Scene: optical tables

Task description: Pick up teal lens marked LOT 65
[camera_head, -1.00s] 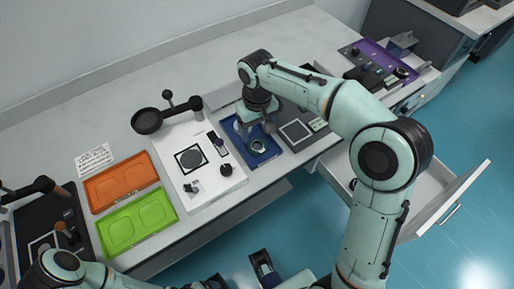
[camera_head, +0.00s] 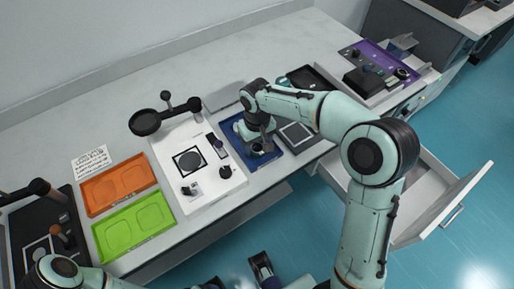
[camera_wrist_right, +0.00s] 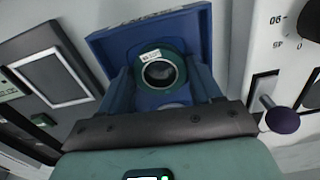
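A dark teal lens ring (camera_wrist_right: 160,71) with a clear centre and a small white label lies in a blue tray (camera_wrist_right: 115,40). The label's print is too small to read. In the right wrist view the two blue fingers of my right gripper (camera_wrist_right: 163,85) stand apart, one on each side of the lens. I cannot tell whether they touch it. In the head view my right gripper (camera_head: 258,146) points down over the blue tray (camera_head: 283,146) and partly covers the lens.
A white board with a black square (camera_head: 189,160) and small parts is left of the blue tray. Orange (camera_head: 88,196) and green (camera_head: 108,246) trays lie further left. A grey plate (camera_head: 296,134) is close on the right. An open drawer (camera_head: 425,190) juts out below.

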